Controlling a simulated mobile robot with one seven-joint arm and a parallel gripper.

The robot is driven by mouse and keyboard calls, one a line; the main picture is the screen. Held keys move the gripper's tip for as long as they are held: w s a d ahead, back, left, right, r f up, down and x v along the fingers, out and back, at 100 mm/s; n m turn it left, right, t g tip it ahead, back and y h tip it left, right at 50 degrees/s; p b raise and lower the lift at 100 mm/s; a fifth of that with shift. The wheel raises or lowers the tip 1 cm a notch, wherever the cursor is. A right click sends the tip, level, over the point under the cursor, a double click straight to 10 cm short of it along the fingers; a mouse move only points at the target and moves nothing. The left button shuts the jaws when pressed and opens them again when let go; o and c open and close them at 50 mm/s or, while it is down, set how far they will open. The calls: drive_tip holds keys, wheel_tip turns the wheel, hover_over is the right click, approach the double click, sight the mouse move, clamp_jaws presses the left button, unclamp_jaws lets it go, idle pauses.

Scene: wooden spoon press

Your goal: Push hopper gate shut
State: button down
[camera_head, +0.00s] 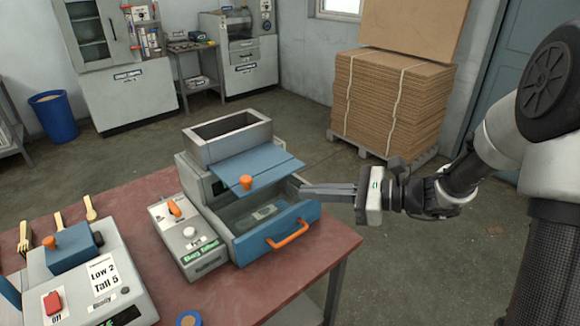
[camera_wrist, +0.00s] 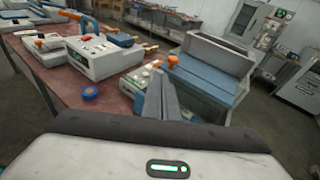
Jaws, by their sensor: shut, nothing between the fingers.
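The hopper machine stands on the red table, with an open-topped grey hopper (camera_head: 226,134) at its top. A blue flap (camera_head: 258,170) with an orange knob (camera_head: 246,182) slopes out below the hopper; I take it to be the gate. Below it a blue-fronted drawer (camera_head: 280,238) with an orange handle (camera_head: 288,235) is pulled out. My gripper (camera_head: 303,190) is shut and empty, just right of the flap and drawer; I cannot tell whether it touches. In the wrist view, my gripper's fingers (camera_wrist: 162,85) point at the machine, with the blue flap (camera_wrist: 200,78) beyond.
A grey control box (camera_head: 186,238) with an orange switch stands left of the drawer. Another machine (camera_head: 85,275) with a blue part and wooden spoons sits at the table's left. A blue round item (camera_head: 189,319) lies near the front. Stacked cardboard (camera_head: 390,100) stands behind on the floor.

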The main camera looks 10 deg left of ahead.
drive_tip(key=w+f+m+t, duration=0.1)
drive_tip(key=w+m, duration=0.1)
approach(241, 173)
drive_tip(key=shift+y, duration=0.3)
drive_tip(key=s, duration=0.1)
drive_tip(key=s+a, duration=0.1)
drive_tip(key=s, duration=0.1)
drive_tip(key=s+r, duration=0.1)
drive_tip(key=s, duration=0.1)
drive_tip(key=shift+a+r, duration=0.1)
drive_tip(key=shift+a, duration=0.05)
drive_tip(key=w+a, duration=0.2)
drive_tip(key=w+a+b, duration=0.1)
drive_tip(key=w+a, duration=0.1)
drive_tip(key=a, duration=0.1)
drive_tip(key=w+a, duration=0.3)
drive_tip(key=shift+a, duration=0.1)
drive_tip(key=shift+w+a+r, duration=0.1)
drive_tip(key=shift+r, duration=0.1)
drive_tip(key=shift+r, duration=0.1)
